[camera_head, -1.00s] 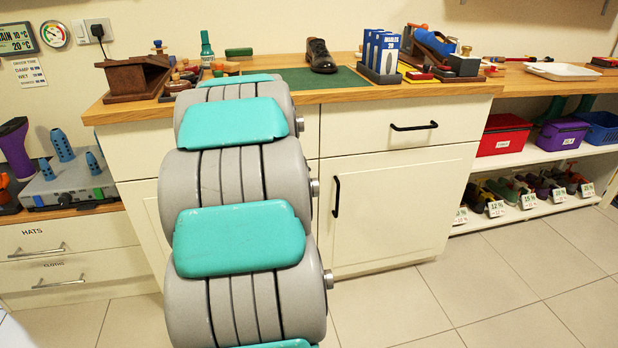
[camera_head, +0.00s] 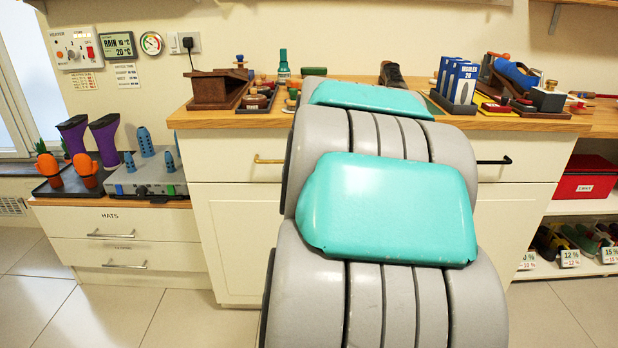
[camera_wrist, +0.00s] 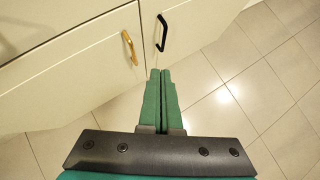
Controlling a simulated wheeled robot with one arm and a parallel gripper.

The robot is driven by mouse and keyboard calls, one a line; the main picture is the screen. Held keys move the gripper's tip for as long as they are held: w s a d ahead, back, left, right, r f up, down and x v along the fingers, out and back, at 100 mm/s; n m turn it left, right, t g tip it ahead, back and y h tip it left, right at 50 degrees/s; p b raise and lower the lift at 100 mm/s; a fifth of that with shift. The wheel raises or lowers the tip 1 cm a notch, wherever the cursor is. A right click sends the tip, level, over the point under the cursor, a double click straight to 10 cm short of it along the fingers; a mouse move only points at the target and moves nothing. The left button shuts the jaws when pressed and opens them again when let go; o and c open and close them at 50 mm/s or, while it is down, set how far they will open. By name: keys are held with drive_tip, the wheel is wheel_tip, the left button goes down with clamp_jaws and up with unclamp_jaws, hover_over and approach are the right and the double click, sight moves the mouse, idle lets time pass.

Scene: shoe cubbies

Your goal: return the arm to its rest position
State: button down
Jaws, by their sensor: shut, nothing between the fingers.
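My gripper (camera_wrist: 160,72) shows in the wrist view with its two green fingers together and nothing between them. It points toward the lower part of the white cabinet (camera_wrist: 75,75) and the tiled floor, apart from both as far as I can see. A brass handle (camera_wrist: 130,47) and a black handle (camera_wrist: 161,33) lie beyond the fingertips. In the head view my grey and teal arm fills the middle, in front of the cabinet (camera_head: 237,235), and my gripper is hidden there.
The wooden worktop (camera_head: 225,120) holds a dark wooden box (camera_head: 215,88), a dark shoe (camera_head: 391,75) and blue boxes (camera_head: 458,80). A low drawer unit (camera_head: 130,250) with boot warmer and orange cactus shapes (camera_head: 86,170) stands left. A red bin (camera_head: 585,178) is shelved right. Floor at left is clear.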

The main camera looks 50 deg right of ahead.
drive_tip(key=w+a+f+m+y, duration=0.2)
drive_tip(key=w+a+m, duration=0.15)
drive_tip(key=a, duration=0.75)
drive_tip(key=w+a+f+m+y, duration=0.25)
drive_tip(key=a+m, duration=0.25)
drive_tip(key=a, duration=0.5)
drive_tip(key=s+a+f+m+y, duration=0.1)
drive_tip(key=s+a+m, duration=0.2)
drive_tip(key=a, duration=0.6)
drive_tip(key=s+a+f+m+g+y, duration=0.1)
drive_tip(key=s+a+m+y, duration=0.1)
drive_tip(key=a, duration=0.6)
drive_tip(key=s+a+f+m+g+y, duration=0.1)
drive_tip(key=s+a+m, duration=0.3)
drive_tip(key=a, duration=0.5)
drive_tip(key=shift+s+a+f+m, duration=0.3)
drive_tip(key=shift+s+f+m, duration=0.05)
drive_tip(key=shift+f, duration=0.2)
drive_tip(key=shift+y, duration=0.25)
